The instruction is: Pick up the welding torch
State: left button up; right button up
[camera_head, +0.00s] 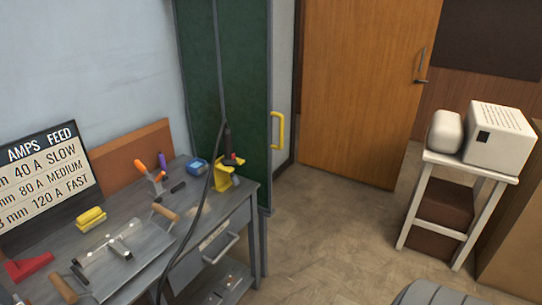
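What looks like the welding torch (228,141) stands upright in a yellow holder (221,179) at the far right corner of the grey workbench. Its body is dark, with a bit of red beside its lower part. A dark cable (201,206) arcs from its top down across the front of the bench and out at the bottom of the picture. The torch's lower end is hidden in or behind the holder. Neither of my grippers is in view.
The workbench (135,205) also bears a handled metal jig (118,250), a yellow block (91,220), a blue item (196,167) and an amps chart (45,180). A green cabinet (225,80) stands behind. The floor (320,240) to the right is clear. A white stand (460,167) holds white appliances.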

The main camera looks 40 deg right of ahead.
aim_at(228, 150)
jog(key=z, duration=1.15)
